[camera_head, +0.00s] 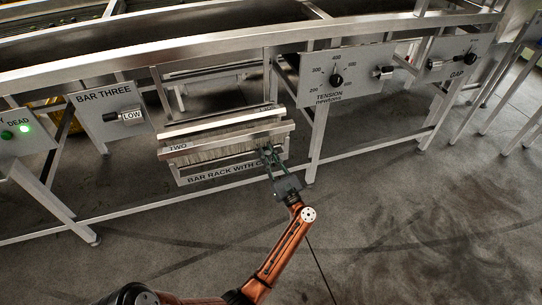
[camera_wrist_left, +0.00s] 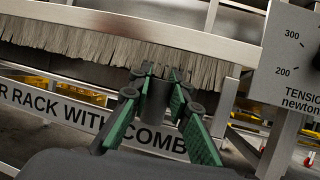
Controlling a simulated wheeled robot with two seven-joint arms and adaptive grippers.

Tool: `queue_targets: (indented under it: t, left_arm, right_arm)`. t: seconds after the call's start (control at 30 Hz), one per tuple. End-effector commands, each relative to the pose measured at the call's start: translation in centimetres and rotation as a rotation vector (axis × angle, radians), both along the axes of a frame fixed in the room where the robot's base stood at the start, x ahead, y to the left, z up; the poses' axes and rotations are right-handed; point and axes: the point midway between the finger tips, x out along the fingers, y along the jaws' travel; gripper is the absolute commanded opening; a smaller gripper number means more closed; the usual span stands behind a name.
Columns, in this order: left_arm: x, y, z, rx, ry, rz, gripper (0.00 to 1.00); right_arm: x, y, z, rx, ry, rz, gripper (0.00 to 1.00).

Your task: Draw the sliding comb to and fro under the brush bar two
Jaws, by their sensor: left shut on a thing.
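The brush bar marked TWO (camera_head: 225,138) lies across the bar rack (camera_head: 205,178), with pale bristles hanging below it. The bristles (camera_wrist_left: 110,45) also fill the upper part of the left wrist view. My left gripper (camera_head: 268,150) is at the right end of the bar. In the left wrist view my left gripper (camera_wrist_left: 158,72) has its fingers closed on a small grey piece (camera_wrist_left: 156,104) just under the bristles. This seems to be the sliding comb's grip; the rest of the comb is hidden by the fingers and bristles. My right gripper is not in view.
The rack's front plate (camera_wrist_left: 70,108) runs close below the bristles. The tension panel (camera_head: 345,76) stands right of the rack, and the BAR THREE panel (camera_head: 108,112) left of it. The floor (camera_head: 400,220) in front is clear.

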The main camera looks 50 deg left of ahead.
Motion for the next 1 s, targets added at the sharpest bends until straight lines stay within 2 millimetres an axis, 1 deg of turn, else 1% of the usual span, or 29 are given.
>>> queue_targets:
  t: [0.13,0.17,0.4,0.67,0.77,0.87,1.0]
  left_arm:
    - [0.1,-0.1,-0.1,-0.003,0.001,-0.002,0.00]
    - [0.1,-0.1,-0.1,-0.003,0.001,-0.002,0.19]
    - [0.1,-0.2,-0.1,-0.001,0.000,-0.003,0.35]
    - [0.1,-0.2,0.0,-0.001,0.000,-0.002,0.36]
    - [0.1,-0.6,-0.2,-0.001,0.000,-0.003,0.36]
    - [0.0,-1.7,-0.7,-0.003,0.001,-0.004,0.36]
    - [-0.3,-4.2,-1.9,-0.004,0.001,-0.005,0.36]
  right_arm:
    - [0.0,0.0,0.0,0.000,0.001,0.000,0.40]
    - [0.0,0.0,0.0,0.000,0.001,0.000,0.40]
    - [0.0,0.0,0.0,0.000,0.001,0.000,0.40]
    - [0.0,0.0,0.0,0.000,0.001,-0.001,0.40]
    - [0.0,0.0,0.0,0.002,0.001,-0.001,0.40]
    - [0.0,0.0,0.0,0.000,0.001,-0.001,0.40]
    - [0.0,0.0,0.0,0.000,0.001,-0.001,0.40]
